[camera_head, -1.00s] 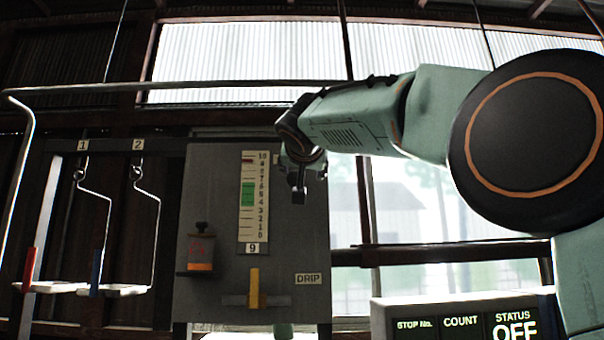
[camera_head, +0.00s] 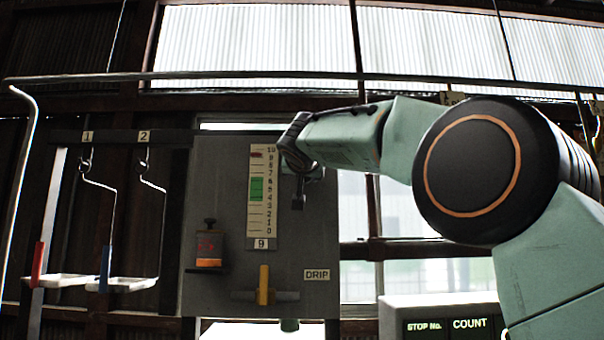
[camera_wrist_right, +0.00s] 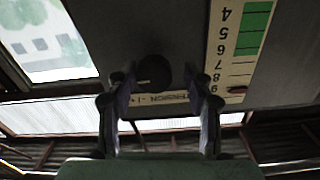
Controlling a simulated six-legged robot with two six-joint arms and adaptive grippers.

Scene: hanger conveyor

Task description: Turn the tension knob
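The round black tension knob (camera_wrist_right: 153,72) is on the grey panel, beside an upside-down, partly covered TENSION label (camera_wrist_right: 178,98). My right gripper (camera_wrist_right: 166,82) is open in the wrist view, a finger on either side of the knob in the picture; the knob lies closer to the left finger. I cannot tell whether it touches. In the head view my right gripper (camera_head: 298,198) is small and dark before the panel, and the knob cannot be made out. The tension scale (camera_head: 262,215) has a green band and a dark red mark near 9–10. My left gripper is not in view.
The grey panel (camera_head: 215,170) also carries an orange-and-grey drip cup (camera_head: 209,246) and a yellow lever (camera_head: 264,284). Hangers with trays (camera_head: 129,283) hang at the left under a rail (camera_head: 200,76). A display box (camera_head: 440,300) stands at lower right, partly behind my arm.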

